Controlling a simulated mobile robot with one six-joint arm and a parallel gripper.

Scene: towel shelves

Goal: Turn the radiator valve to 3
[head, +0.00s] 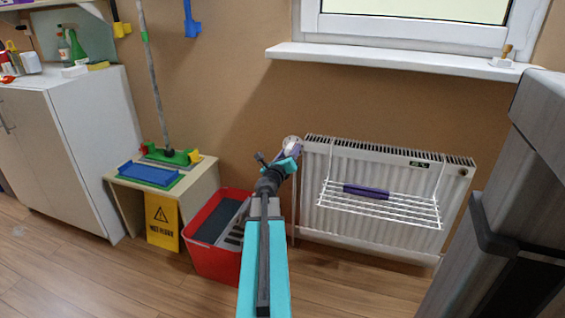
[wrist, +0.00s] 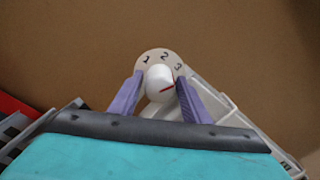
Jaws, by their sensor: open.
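The radiator valve is a white knob (wrist: 158,80) in front of a pale round dial (wrist: 150,56) marked 1, 2 and 3. A short red mark on the knob's lower right slants right and slightly up, below the 3. My gripper (wrist: 160,76) has its two purple fingers on either side of the knob, open; I cannot tell whether either finger touches it. In the head view my gripper (head: 292,153) is at the valve (head: 292,140), at the upper left corner of the white radiator (head: 320,222), and partly hides it.
A white wire rack (head: 415,212) with a purple folded cloth (head: 366,192) hangs on the radiator. A red bin (head: 213,270) stands left of my arm, beside a small wooden table (head: 202,172). The windowsill (head: 400,60) juts out above. A large grey piece stands at right.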

